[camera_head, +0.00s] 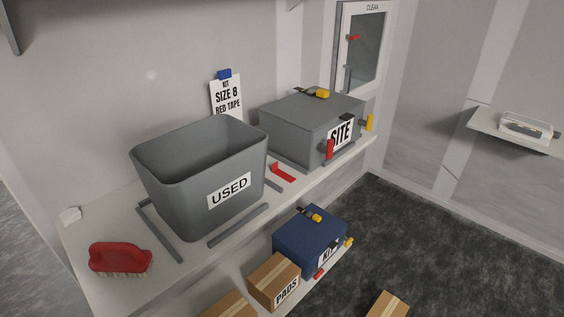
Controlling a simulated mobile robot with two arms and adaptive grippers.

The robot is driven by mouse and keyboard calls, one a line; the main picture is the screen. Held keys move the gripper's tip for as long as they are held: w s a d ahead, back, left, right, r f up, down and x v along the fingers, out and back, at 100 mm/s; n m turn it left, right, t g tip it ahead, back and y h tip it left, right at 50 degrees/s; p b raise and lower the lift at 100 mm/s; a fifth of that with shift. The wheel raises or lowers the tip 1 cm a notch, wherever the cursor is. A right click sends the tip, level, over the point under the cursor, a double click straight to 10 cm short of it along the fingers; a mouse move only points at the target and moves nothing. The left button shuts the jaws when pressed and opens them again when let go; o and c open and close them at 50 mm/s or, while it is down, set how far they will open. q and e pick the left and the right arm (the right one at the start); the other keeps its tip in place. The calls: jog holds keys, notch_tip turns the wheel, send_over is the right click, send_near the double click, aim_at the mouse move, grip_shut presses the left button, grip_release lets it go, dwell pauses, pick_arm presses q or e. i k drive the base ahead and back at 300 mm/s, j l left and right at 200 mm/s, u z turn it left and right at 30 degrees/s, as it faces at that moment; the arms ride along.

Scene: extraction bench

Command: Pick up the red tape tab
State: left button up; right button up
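Several small red pieces are in view, and I cannot tell for certain which is the red tape tab. A bent red piece (283,173) lies on the bench between the USED bin and the SITE box. An upright red piece (329,149) is at the front of the grey SITE box (285,131), left of its label's lower edge. Another small red piece (319,273) is at the lower front of the blue KIT box (299,249) on the lower shelf. Neither of my grippers is in view.
The grey USED bin (184,194) stands on the bench (118,291), with dark rails around its base. A red brush (119,257) lies at the near left. A sign (227,96) reads "KIT SIZE 8 RED TAPE". Cardboard boxes, one marked PADS (270,281), sit below. Dark floor (440,240) is open at right.

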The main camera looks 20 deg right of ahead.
aim_at(287, 177)
jog(key=i+l+u, duration=0.1)
jog(key=l, duration=0.2)
jog(key=i+l, duration=0.15)
jog(key=l, duration=0.15)
jog(key=i+l+u, duration=0.15)
jog(key=l, duration=0.15)
jog(key=i+l, duration=0.1)
jog(key=l, duration=0.2)
jog(key=u, duration=0.05)
